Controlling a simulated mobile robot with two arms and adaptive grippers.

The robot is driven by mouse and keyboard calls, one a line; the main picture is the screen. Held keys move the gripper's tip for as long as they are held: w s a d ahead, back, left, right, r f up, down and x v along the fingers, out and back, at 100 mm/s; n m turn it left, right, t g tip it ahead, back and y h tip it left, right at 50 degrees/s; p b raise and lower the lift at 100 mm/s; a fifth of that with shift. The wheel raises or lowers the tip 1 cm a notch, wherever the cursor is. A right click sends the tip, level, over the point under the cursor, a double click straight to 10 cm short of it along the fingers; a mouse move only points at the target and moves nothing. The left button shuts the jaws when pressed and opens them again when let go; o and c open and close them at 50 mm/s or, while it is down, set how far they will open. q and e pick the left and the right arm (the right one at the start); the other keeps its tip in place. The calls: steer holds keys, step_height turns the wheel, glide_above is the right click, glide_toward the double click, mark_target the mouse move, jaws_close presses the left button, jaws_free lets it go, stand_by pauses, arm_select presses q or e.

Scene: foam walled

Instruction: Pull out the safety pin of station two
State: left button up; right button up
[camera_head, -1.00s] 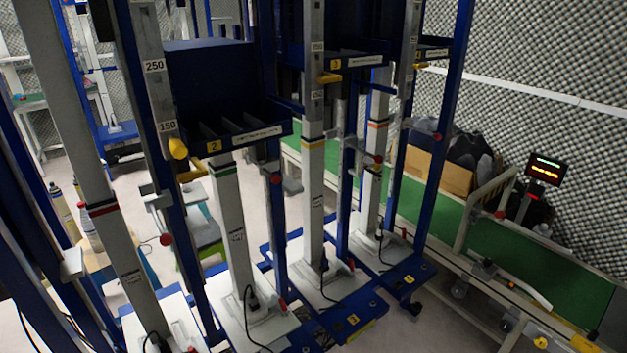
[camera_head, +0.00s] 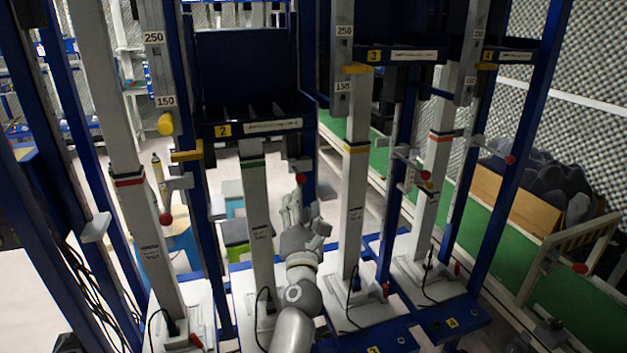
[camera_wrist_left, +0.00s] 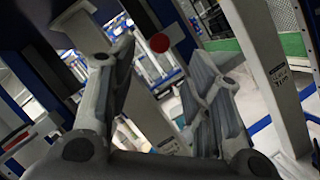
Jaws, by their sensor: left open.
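Station two carries a yellow "2" label (camera_head: 222,130) on a dark blue shelf, above a light column with a green band (camera_head: 251,164). A round red knob (camera_head: 300,179), which looks like the safety pin's head, is by the blue post right of that column. In the left wrist view the red knob (camera_wrist_left: 159,43) shows between the fingers, towards their far ends. My left gripper (camera_head: 303,206) is open and empty, just below the knob in the head view. It also shows open in the left wrist view (camera_wrist_left: 163,80). The knob's shaft is hidden.
Similar red knobs sit left (camera_head: 165,218) and right (camera_head: 424,175) at the neighbouring stations. The column with the yellow band (camera_head: 354,200) stands close to the right of my left arm. A green conveyor (camera_head: 455,220) runs behind at the right.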

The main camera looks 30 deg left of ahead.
mark_target(301, 181)
arm_select(q)
steer(key=x, duration=0.9)
steer(key=shift+w+a, duration=0.25)
steer(key=shift+w, duration=0.05)
steer(key=shift+c, duration=0.3)
jaws_close()
